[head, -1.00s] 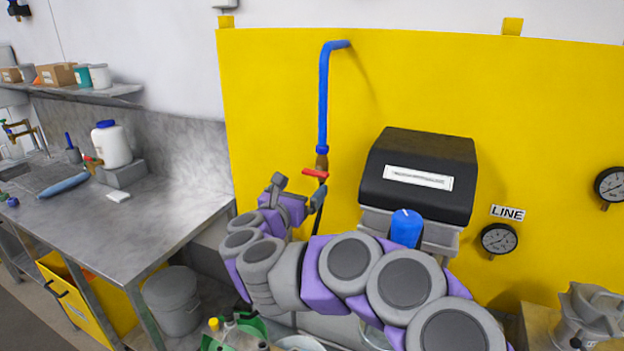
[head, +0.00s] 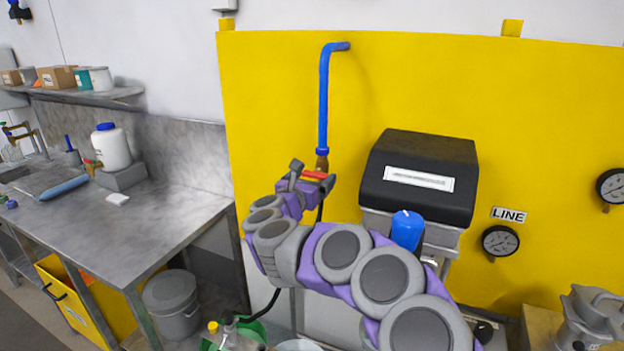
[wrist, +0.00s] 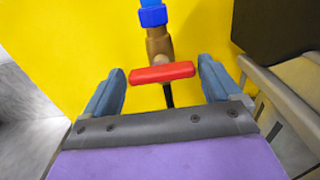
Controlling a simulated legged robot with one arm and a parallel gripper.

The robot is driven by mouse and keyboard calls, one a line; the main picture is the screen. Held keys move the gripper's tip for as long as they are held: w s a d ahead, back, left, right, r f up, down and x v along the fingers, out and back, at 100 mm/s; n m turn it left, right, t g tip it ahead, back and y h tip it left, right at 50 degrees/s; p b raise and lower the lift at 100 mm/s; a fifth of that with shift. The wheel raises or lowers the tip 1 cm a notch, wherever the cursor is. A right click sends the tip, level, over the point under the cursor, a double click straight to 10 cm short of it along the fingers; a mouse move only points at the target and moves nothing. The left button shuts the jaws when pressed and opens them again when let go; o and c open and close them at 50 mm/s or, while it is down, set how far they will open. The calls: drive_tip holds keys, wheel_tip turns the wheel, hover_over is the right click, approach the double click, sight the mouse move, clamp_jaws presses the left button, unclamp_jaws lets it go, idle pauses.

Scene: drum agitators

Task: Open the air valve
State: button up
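The air valve has a red handle (wrist: 162,73) on a brass body (wrist: 159,46) below a blue pipe (head: 323,100) on the yellow panel. In the wrist view the handle lies crosswise, nearly level, between the tips of my gripper (wrist: 162,88). The fingers are spread wide, with a gap on each side of the handle; no contact shows. In the head view my gripper (head: 312,178) is at the valve, and its parts hide some of the red handle and the hose below.
A black-topped box (head: 418,175) with a blue cylinder (head: 407,229) in front stands right of the valve. Gauges (head: 500,241) are on the panel farther right. A metal bench (head: 150,225) stands at the left. Bottles and a hose are below my arm.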

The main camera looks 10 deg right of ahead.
drive_tip(key=c, duration=0.8)
drive_tip(key=shift+n, duration=0.4)
drive_tip(key=n+p, duration=0.2)
drive_tip(key=n, duration=0.1)
drive_tip(key=shift+r+n, duration=0.1)
drive_tip(key=shift+n, duration=0.3)
drive_tip(key=n+p, duration=0.3)
drive_tip(key=n, duration=0.1)
drive_tip(key=shift+n, duration=0.3)
drive_tip(key=n+p, duration=0.4)
drive_tip(key=n, duration=0.2)
drive_tip(key=shift+p, duration=0.4)
drive_tip(key=shift+n+p, duration=0.9)
drive_tip(key=shift+n, duration=0.3)
drive_tip(key=shift+f+n, duration=0.2)
drive_tip(key=shift+n, duration=0.1)
drive_tip(key=shift+s, duration=0.1)
